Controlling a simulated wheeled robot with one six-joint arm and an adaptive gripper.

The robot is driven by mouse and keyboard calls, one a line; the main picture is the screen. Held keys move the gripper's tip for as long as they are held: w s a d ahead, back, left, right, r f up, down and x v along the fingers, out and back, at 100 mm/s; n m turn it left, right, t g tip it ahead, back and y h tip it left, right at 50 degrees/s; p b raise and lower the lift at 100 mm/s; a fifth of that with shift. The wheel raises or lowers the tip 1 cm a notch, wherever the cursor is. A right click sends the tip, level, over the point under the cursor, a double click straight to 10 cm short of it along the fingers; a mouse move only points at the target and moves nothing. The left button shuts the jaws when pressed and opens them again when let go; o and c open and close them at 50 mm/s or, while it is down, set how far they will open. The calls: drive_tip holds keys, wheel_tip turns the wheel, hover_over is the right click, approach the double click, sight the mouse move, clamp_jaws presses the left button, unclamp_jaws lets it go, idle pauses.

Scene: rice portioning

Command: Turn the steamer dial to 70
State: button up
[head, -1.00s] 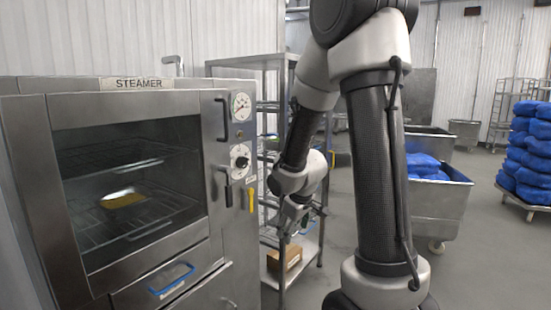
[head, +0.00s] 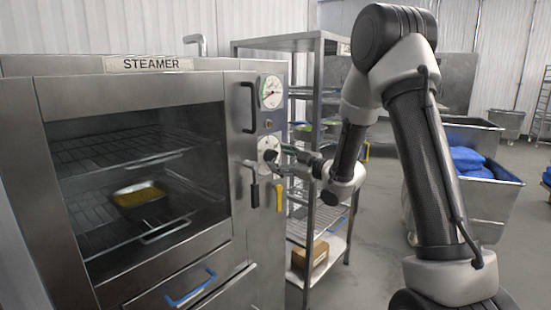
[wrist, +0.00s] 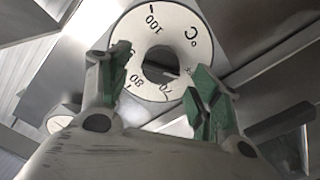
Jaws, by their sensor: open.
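The steamer (head: 179,84) is a steel cabinet with a glass door on the left in the head view. Its white dial (head: 265,143) sits low on the control panel, partly hidden by my gripper (head: 278,161). In the wrist view the dial plate (wrist: 178,22) shows °C, 100, 80 and 70, upside down, around a dark centre (wrist: 160,70). My gripper (wrist: 160,65) is open, with one green-padded finger on each side of that centre. I cannot tell whether the fingers touch the dial. The knob's pointer is not clear.
A round gauge (head: 270,91) sits above the dial. A black lever (head: 254,188) and a yellow lever (head: 281,195) hang below it. A steel rack (head: 318,45) with a cardboard box (head: 308,257) stands right of the steamer. A pan (head: 140,194) is inside.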

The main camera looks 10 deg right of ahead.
sight(275, 157)
drive_tip(key=shift+x, duration=1.6)
drive_tip(key=c, duration=1)
drive_tip(key=shift+m, duration=0.3)
drive_tip(key=m, duration=1.1)
